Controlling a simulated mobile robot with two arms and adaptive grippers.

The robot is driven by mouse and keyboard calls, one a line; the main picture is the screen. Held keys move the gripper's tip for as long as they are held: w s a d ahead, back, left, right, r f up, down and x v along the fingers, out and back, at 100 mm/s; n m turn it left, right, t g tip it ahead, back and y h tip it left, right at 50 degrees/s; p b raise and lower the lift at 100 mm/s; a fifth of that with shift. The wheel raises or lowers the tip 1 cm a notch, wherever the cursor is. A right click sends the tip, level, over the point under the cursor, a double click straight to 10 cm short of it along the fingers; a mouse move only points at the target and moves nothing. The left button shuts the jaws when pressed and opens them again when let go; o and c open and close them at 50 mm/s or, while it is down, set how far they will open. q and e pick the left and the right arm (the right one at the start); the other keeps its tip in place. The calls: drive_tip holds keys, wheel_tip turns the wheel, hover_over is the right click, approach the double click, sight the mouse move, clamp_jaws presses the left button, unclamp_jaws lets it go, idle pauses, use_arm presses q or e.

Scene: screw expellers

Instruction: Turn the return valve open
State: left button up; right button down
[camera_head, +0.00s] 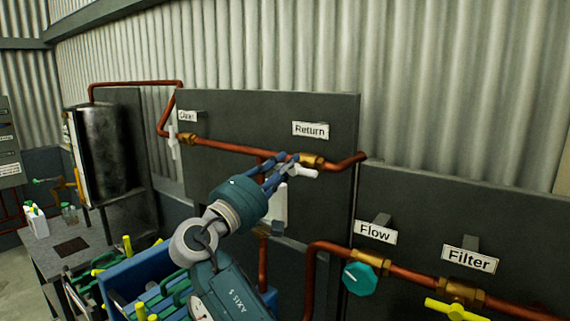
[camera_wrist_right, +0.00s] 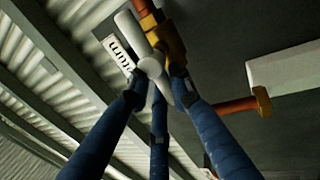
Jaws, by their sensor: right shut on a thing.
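The Return label (camera_head: 310,130) is on a dark panel above a copper pipe. The return valve has a brass body (camera_head: 312,160) on that pipe and a white handle (camera_head: 304,171), partly hidden behind my fingers. My right gripper (camera_head: 279,172) is at the valve with its blue fingers closed around the handle. In the right wrist view the fingers (camera_wrist_right: 158,85) meet around the white handle (camera_wrist_right: 149,66), just below the brass body (camera_wrist_right: 168,38) and beside the Return label (camera_wrist_right: 118,54). My left gripper is not in view.
The Flow valve's teal knob (camera_head: 360,278) and the Filter valve's yellow handle (camera_head: 456,311) are lower right. Another white-handled valve (camera_head: 174,142) is at left on the same panel. A metal tank (camera_head: 105,150) stands far left. A blue crate (camera_head: 140,275) with green and yellow items is below my arm.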

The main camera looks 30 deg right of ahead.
drive_tip(key=shift+f, duration=0.1)
idle(0.4)
drive_tip(key=c, duration=1.6)
unclamp_jaws()
drive_tip(key=shift+w, duration=0.1)
drive_tip(key=v, duration=1.2)
drive_tip(key=shift+f, duration=0.1)
